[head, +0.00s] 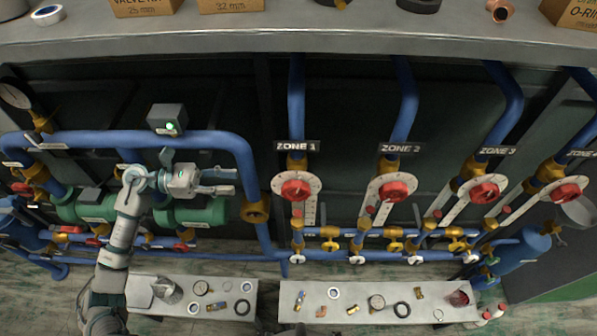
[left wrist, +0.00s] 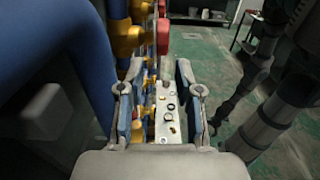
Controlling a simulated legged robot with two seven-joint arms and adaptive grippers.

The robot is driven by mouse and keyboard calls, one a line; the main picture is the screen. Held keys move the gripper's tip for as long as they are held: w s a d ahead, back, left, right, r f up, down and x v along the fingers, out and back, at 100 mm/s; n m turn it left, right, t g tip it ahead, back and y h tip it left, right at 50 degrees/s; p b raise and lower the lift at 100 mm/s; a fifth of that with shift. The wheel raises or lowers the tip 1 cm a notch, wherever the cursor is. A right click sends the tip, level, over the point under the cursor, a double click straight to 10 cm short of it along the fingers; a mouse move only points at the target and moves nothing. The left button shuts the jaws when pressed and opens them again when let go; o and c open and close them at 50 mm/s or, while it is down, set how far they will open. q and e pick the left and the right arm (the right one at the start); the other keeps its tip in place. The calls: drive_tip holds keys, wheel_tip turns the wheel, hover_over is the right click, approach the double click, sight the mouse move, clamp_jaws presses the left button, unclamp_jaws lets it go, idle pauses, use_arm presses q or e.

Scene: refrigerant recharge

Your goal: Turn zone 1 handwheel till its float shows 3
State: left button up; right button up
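The zone 1 handwheel (head: 295,190) is a red wheel on a blue vertical pipe, below the ZONE 1 label (head: 297,146). A pale scale plate with a narrow strip (head: 310,211) sits around and below it; the float reading is too small to tell. My left gripper (head: 234,182) is left of the handwheel, apart from it, fingers pointing right. In the left wrist view its two fingers (left wrist: 158,95) are spread with nothing between them. A red wheel (left wrist: 163,36) shows ahead, beyond the fingertips. My right gripper is not in view.
Similar red handwheels stand at zone 2 (head: 393,191), zone 3 (head: 484,190) and zone 4 (head: 564,195). A blue pipe (head: 243,160) runs close to my left gripper. Two low benches (head: 345,312) hold loose parts. A grey shelf (head: 330,40) spans the top.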

use_arm(q)
drive_tip(key=p, duration=0.2)
approach(285, 184)
drive_tip(key=d, duration=0.2)
drive_tip(key=d+p, duration=0.3)
drive_tip(key=d, duration=0.7)
drive_tip(key=shift+s+d+r, duration=0.1)
drive_tip(key=shift+d+r, duration=0.05)
drive_tip(key=shift+d+p, duration=0.2)
drive_tip(key=shift+p, duration=0.1)
drive_tip(key=shift+a, duration=0.1)
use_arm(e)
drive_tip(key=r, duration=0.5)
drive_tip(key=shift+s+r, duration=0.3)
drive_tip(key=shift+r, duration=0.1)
use_arm(q)
drive_tip(key=shift+a, duration=0.1)
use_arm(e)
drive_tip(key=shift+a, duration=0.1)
